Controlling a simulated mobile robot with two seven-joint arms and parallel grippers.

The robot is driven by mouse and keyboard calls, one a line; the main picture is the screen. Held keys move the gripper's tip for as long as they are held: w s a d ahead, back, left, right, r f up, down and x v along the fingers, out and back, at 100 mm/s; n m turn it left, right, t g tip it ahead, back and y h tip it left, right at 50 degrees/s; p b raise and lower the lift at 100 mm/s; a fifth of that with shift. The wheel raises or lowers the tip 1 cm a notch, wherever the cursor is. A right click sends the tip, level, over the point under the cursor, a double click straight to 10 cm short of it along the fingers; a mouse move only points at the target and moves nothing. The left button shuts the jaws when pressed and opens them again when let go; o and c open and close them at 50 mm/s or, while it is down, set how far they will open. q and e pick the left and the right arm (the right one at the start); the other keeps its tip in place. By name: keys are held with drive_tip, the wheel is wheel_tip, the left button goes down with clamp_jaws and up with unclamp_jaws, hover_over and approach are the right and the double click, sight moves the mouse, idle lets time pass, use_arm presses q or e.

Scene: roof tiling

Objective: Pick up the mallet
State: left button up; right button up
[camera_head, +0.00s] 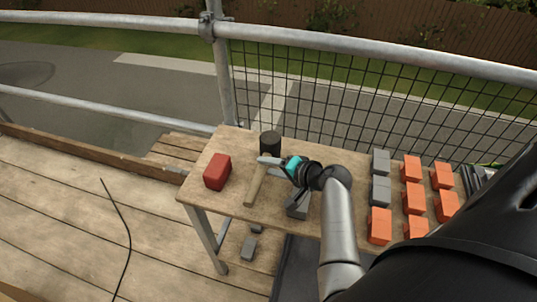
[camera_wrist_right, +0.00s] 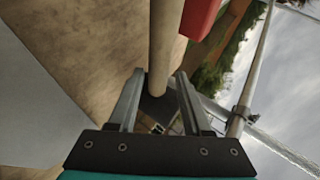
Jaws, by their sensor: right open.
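The mallet lies on the wooden table, its light wooden handle (camera_head: 255,186) pointing toward the near edge and its dark head (camera_head: 270,143) at the far side. My right gripper (camera_head: 264,161) is over the mallet near where handle and head meet. In the right wrist view, the handle (camera_wrist_right: 165,40) runs between the two open fingers of the right gripper (camera_wrist_right: 160,76), and part of the dark head (camera_wrist_right: 157,106) shows behind them. Whether the fingers touch the handle cannot be told. My left gripper is not in view.
A red block (camera_head: 217,172) lies left of the mallet; it also shows in the wrist view (camera_wrist_right: 200,16). A grey object (camera_head: 298,205) sits beneath my right wrist. Grey blocks (camera_head: 380,190) and several orange blocks (camera_head: 412,168) fill the table's right. A mesh guardrail (camera_head: 330,95) stands behind.

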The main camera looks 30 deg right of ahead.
sight(267, 166)
drive_tip(key=b+x, duration=0.1)
drive_tip(key=x, duration=0.2)
drive_tip(key=shift+w+f, duration=0.15)
drive_tip(key=shift+f, duration=0.05)
clamp_jaws()
idle(1.2)
drive_tip(key=shift+r, duration=0.15)
